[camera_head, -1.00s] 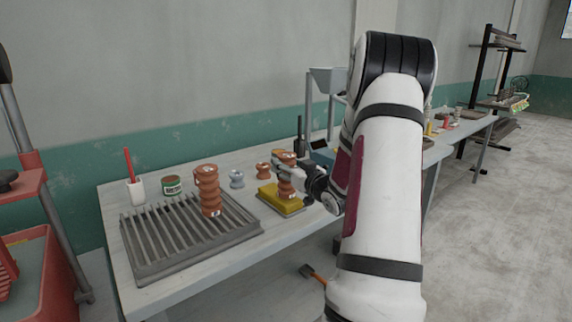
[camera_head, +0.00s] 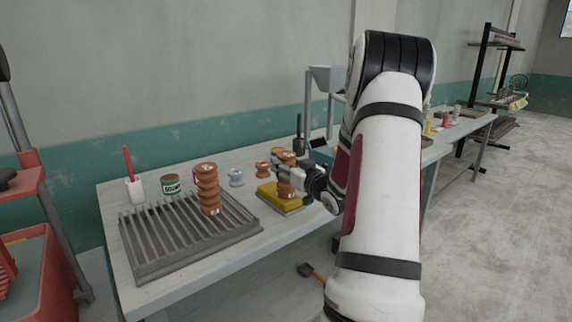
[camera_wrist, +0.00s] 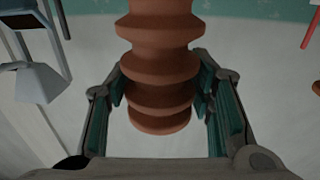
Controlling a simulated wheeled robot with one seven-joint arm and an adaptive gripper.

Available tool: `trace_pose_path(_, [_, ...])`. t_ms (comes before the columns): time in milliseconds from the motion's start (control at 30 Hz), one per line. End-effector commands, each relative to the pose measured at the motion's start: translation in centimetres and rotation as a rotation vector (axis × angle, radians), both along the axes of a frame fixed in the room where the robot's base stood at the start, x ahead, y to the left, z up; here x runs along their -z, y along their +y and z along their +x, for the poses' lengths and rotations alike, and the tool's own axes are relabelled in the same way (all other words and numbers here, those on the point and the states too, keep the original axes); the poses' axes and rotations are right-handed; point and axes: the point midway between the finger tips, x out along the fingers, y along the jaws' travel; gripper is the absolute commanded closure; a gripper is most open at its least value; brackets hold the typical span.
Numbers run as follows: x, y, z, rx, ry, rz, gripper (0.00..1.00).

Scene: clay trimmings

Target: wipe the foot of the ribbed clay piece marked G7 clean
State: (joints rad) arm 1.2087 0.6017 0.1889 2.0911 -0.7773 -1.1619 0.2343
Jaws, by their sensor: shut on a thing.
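My gripper (camera_wrist: 160,95) is shut on a ribbed terracotta clay piece (camera_wrist: 158,45), its pads on either side of the ribs. In the head view the held piece (camera_head: 285,190) is upright at the yellow sponge (camera_head: 266,194), its lower end at the sponge's top; I cannot tell whether they touch. The sponge lies on a shallow tray (camera_head: 293,211). A second ribbed clay piece (camera_head: 207,188) stands on the slatted rack (camera_head: 160,262). Small marks show on the pieces, but I cannot read G7 on either.
Behind the sponge stand a small clay piece (camera_head: 263,169) and a pale grey one (camera_head: 236,177). The front table edge is clear.

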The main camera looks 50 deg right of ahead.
Motion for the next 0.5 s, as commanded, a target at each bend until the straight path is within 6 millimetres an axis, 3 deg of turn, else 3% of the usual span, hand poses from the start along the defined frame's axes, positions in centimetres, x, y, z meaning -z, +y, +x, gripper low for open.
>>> trace_pose_path(500, [0.42, -0.01, 0.03, 0.0, -0.002, -0.002, 1.0])
